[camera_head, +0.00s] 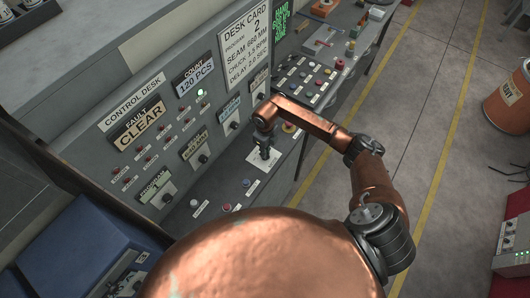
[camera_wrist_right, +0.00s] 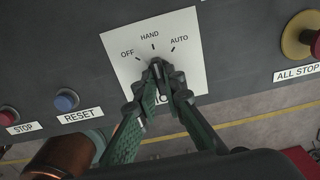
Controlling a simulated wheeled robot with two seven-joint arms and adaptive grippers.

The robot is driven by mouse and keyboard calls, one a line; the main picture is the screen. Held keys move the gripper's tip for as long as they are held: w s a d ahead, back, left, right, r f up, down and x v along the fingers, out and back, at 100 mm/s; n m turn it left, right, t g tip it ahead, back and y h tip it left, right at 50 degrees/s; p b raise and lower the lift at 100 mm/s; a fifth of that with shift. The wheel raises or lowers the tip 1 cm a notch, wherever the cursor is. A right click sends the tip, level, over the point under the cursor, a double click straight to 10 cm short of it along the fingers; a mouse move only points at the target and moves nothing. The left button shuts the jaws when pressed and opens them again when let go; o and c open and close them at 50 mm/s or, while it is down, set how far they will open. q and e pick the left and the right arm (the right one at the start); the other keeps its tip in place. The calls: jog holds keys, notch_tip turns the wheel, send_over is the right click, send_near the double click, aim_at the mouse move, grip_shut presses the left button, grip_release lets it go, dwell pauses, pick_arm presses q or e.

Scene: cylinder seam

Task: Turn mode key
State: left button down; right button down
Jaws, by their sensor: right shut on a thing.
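The mode key (camera_wrist_right: 157,66) is a small dark key at the middle of a white plate (camera_wrist_right: 193,55) marked OFF, HAND and AUTO. My right gripper (camera_wrist_right: 160,85) is shut on it, with green fingers on both sides. The key is mostly hidden between the fingertips, and I cannot tell for sure which mark it points at. In the head view my right gripper (camera_head: 264,150) reaches down to the same plate (camera_head: 254,160) on the control desk. My left gripper is not in view.
A red all-stop button (camera_wrist_right: 302,36) on a yellow base sits right of the plate. A blue reset button (camera_wrist_right: 66,100) and a red stop button (camera_wrist_right: 8,115) sit left. The desk panel (camera_head: 110,125) carries several switches and lamps. An orange drum (camera_head: 508,104) stands at far right.

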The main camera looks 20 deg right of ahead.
jog(key=shift+m, duration=0.4)
jog(key=m+b, duration=0.1)
jog(key=m, duration=0.2)
jog(key=shift+d+m, duration=0.1)
jog(key=shift+m, duration=0.2)
jog(key=shift+m+b, duration=0.3)
jog(key=shift+m, duration=2)
jog(key=c, duration=2)
grip_release()
jog(key=shift+r, duration=0.25)
notch_tip(320, 180, up, 12)
jog(key=shift+f, duration=0.2)
